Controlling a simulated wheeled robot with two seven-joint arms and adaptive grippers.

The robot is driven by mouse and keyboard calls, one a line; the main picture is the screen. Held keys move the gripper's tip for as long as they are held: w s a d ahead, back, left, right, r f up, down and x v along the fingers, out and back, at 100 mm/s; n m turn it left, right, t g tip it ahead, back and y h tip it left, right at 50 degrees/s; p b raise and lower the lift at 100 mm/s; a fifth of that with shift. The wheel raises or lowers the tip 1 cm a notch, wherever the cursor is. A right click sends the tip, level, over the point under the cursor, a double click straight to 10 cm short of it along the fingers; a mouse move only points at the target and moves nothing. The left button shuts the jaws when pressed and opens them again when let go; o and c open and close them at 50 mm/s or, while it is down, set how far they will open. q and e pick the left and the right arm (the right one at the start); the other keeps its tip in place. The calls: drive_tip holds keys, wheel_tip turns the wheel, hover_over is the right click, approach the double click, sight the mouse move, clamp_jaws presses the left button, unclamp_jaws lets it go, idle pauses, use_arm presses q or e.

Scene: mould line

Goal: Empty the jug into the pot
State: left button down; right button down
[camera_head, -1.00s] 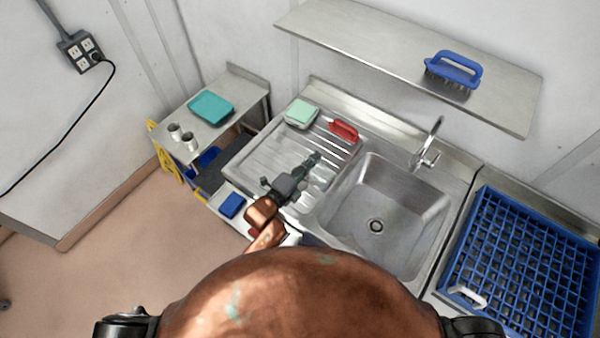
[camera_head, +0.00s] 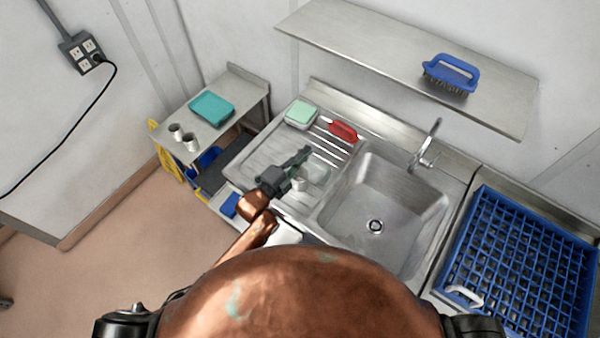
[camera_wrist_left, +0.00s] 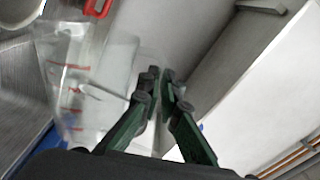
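The clear jug with red marks (camera_wrist_left: 75,90) shows in the left wrist view, just left of my fingers. In the head view the jug (camera_head: 316,172) is a faint see-through shape over the drainboard. My left gripper (camera_head: 303,154) is beside it; in the left wrist view its green fingers (camera_wrist_left: 160,76) nearly meet and seem shut on the jug's clear handle side, though the contact is hard to see. A small pale cup-shaped thing (camera_head: 299,185) shows below the gripper; I cannot tell whether it is the pot. The jug's contents are not clear. My right gripper is out of view.
The sink basin (camera_head: 385,215) is right of the drainboard (camera_head: 262,152). A red brush (camera_head: 343,130) and a green-topped box (camera_head: 300,114) stand at the drainboard's back. A blue rack (camera_head: 520,265) is far right. A side table (camera_head: 225,128) holds a teal tray (camera_head: 211,108) and two cups (camera_head: 190,142).

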use_arm(q)
drive_tip(key=w+a+n, duration=0.2)
drive_tip(key=shift+a+f+n, duration=0.15)
drive_tip(key=shift+a+n, duration=0.05)
drive_tip(key=shift+n, duration=0.1)
drive_tip(key=w+a+f+n, duration=0.2)
drive_tip(key=w+a+n, duration=0.1)
drive_tip(key=n, duration=0.1)
drive_tip(key=s+d+m, duration=0.1)
drive_tip(key=m, duration=0.1)
drive_tip(key=s+d+r+m, duration=0.1)
drive_tip(key=s+d+m, duration=0.1)
drive_tip(key=s+d+r+m, duration=0.1)
drive_tip(key=d, duration=0.1)
drive_tip(key=shift+s+r+m, duration=0.25)
drive_tip(key=shift+s+m, duration=0.05)
drive_tip(key=shift+m, duration=0.1)
drive_tip(key=shift+f+m, duration=0.15)
drive_tip(key=shift+m, duration=0.15)
drive_tip(key=s+d+f+m+b, duration=1.3)
drive_tip(key=d+f+m+b, duration=0.1)
drive_tip(key=m, duration=0.7)
drive_tip(key=shift+s+d+f+b, duration=0.15)
drive_tip(key=shift+s+d+b, duration=0.25)
drive_tip(key=shift+d+b, duration=0.55)
drive_tip(key=shift+d, duration=0.2)
